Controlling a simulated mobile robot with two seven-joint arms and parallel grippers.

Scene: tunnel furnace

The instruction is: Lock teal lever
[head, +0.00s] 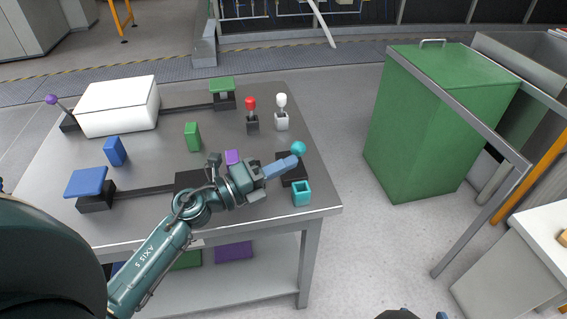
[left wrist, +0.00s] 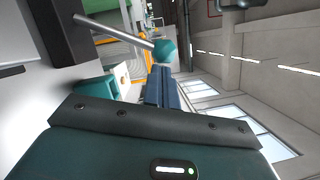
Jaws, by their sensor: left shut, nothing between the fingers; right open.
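The teal lever has a round teal knob (head: 298,148) above a dark base at the table's right end. In the left wrist view its teal knob (left wrist: 166,50) sits on a grey rod (left wrist: 115,31). My left gripper (head: 291,162) is shut and empty, its blue fingertips just below the knob in the head view. In the left wrist view the shut fingers (left wrist: 164,85) point toward the knob; I cannot tell if they touch it. The fingers partly hide the lever's base.
A teal open block (head: 301,193) stands near the table's front right corner. A red-knobbed lever (head: 251,104) and a white-knobbed lever (head: 281,101) stand behind.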

